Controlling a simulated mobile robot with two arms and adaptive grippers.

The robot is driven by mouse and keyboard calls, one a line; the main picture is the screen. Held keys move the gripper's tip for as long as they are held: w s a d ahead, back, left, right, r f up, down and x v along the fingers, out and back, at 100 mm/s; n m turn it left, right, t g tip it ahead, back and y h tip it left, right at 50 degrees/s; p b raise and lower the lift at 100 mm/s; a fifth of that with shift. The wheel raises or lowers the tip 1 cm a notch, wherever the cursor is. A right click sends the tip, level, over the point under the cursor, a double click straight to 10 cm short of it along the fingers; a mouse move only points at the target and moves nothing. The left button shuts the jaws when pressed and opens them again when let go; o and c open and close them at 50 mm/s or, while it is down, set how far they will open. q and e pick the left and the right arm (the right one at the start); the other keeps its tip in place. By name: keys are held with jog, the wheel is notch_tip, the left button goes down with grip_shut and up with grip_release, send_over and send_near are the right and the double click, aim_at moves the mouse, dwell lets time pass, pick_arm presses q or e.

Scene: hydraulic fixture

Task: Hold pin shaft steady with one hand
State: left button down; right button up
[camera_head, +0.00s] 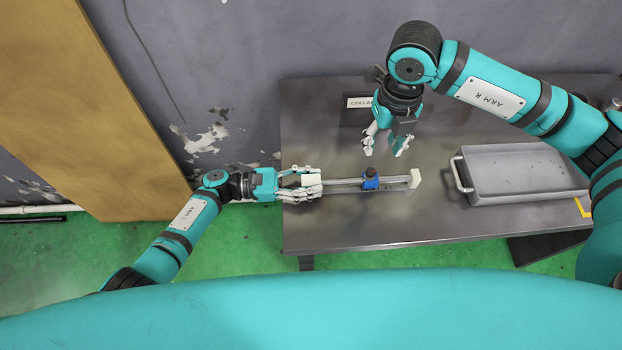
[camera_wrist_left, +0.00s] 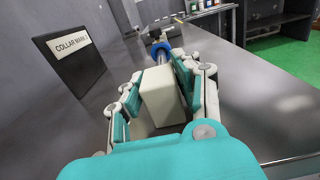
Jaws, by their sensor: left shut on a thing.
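The pin shaft (camera_head: 342,182) is a slim grey bar lying level above the table, with a white block at each end. A blue collar (camera_head: 370,180) sits around it right of its middle; the collar also shows in the left wrist view (camera_wrist_left: 160,48). My left gripper (camera_head: 312,184) is shut on the left white end block (camera_wrist_left: 160,97), one finger on each side. The right white end block (camera_head: 415,178) is free. My right gripper (camera_head: 385,148) points down, open and empty, just behind the shaft near the collar. In the wrist view the block hides most of the shaft.
The grey metal table (camera_head: 345,228) has clear room in front of the shaft. A metal tray with a handle (camera_head: 515,178) stands at the right. A wall closes off the back.

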jog(key=o, duration=0.3)
jog(key=n+g+y, duration=0.3)
jog(key=n+y, duration=0.1)
jog(key=n, duration=1.1)
send_near(377, 174)
jog(key=shift+n+y, duration=0.3)
jog(key=x, duration=1)
jog(key=shift+d+f, duration=0.2)
jog(key=shift+f, duration=0.2)
grip_shut()
